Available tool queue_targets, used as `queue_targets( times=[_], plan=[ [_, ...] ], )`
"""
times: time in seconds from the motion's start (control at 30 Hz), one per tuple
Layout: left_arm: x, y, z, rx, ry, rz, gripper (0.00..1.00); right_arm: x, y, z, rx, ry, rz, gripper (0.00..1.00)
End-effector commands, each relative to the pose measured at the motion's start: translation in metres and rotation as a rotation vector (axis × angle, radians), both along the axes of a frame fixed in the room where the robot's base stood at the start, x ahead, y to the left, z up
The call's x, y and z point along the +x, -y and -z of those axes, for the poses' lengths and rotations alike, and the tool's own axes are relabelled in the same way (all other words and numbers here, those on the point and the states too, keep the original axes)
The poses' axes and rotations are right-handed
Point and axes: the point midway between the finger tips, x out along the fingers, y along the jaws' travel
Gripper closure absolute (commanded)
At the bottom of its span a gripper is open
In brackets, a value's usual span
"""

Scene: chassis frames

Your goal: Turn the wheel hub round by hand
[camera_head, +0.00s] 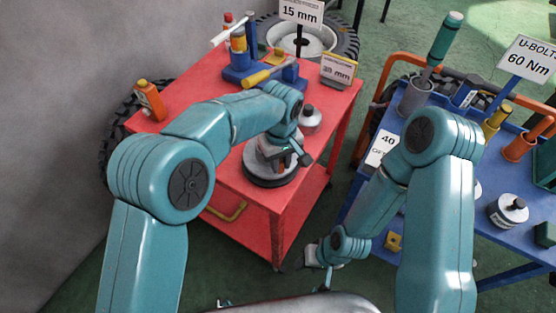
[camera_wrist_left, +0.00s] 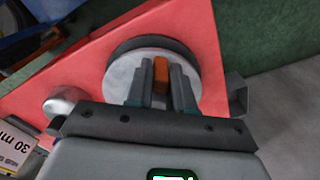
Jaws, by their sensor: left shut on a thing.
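The wheel hub (camera_head: 258,165) is a round grey disc on a dark base, standing on the red cart top near its front corner. In the left wrist view the hub (camera_wrist_left: 124,74) lies straight ahead of the fingers. My left gripper (camera_head: 297,156) is over the hub. In the left wrist view its fingers (camera_wrist_left: 160,90) are shut on a small orange-brown block (camera_wrist_left: 161,72) in front of the hub's face. The fingers hide part of the hub, and how the block joins it is unclear. My right gripper (camera_head: 325,266) hangs low between the carts, away from the hub; its jaws are unclear.
The red cart (camera_head: 185,75) also carries an orange bottle (camera_head: 150,100), a blue tool holder (camera_head: 240,68), a yellow screwdriver (camera_head: 268,73), a silver-grey container (camera_head: 310,119) and a sign (camera_head: 339,70). A blue cart (camera_head: 480,218) with tools stands at right. A grey wall (camera_head: 70,90) is at left.

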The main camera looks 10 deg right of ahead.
Motion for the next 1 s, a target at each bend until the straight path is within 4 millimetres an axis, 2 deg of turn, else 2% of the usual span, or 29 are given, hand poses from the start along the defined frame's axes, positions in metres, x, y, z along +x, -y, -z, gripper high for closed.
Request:
queue_targets(
  times=[0.2, 0.23, 0.27, 0.3, 0.57, 0.67, 0.77, 1.0],
  plan=[
    [0.001, 0.0, -0.001, 0.0, 0.002, 0.001, 1.0, 0.0, 0.0, 0.0, 0.0, 0.0, 0.0, 0.57],
    [0.001, 0.0, -0.001, 0.0, 0.002, 0.001, 0.68, 0.0, 0.0, 0.0, 0.0, 0.0, 0.0, 0.57],
    [0.001, 0.0, -0.001, 0.0, 0.002, 0.0, 0.59, 0.0, 0.0, 0.0, 0.0, 0.0, 0.0, 0.57],
    [0.001, 0.0, -0.001, 0.0, 0.002, 0.0, 0.55, 0.0, 0.0, 0.0, 0.0, 0.0, 0.0, 0.57],
    [0.001, -0.001, -0.001, -0.001, 0.001, -0.002, 0.55, 0.0, 0.0, 0.0, 0.0, 0.0, 0.0, 0.57],
    [0.001, -0.001, -0.008, -0.002, 0.004, -0.003, 0.55, 0.0, 0.0, 0.001, 0.0, 0.0, 0.0, 0.57],
    [0.001, 0.0, -0.024, -0.004, 0.005, -0.002, 0.55, 0.0, 0.0, 0.002, 0.0, 0.0, 0.0, 0.57],
    [0.001, 0.0, -0.088, -0.004, 0.006, -0.002, 0.55, 0.0, 0.0, 0.002, 0.0, 0.0, 0.0, 0.57]
  ],
)
